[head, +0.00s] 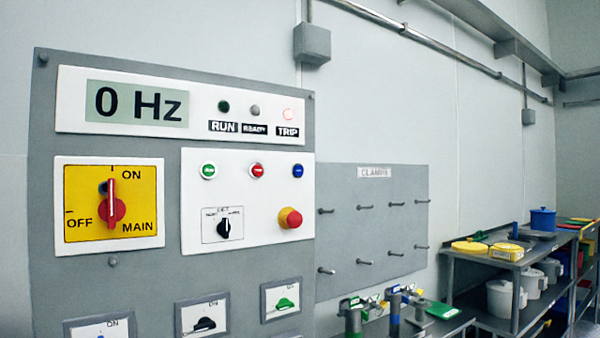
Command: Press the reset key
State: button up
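A grey control panel (170,268) is on the wall at the left in the head view. Its white plate (265,200) carries a green button (208,171), a red button (257,171) and a blue button (298,171). The lettering on these buttons is too small to read, so I cannot tell for certain which is the reset key. The display (137,103) above reads "0 Hz". My gripper is not in view.
A red mushroom button (291,218) and black selector (224,229) sit below the buttons. The yellow main switch (110,203) has its red handle upright toward ON. A pegboard (372,230) hangs right of the panel. Shelves (490,252) with pots stand farther right.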

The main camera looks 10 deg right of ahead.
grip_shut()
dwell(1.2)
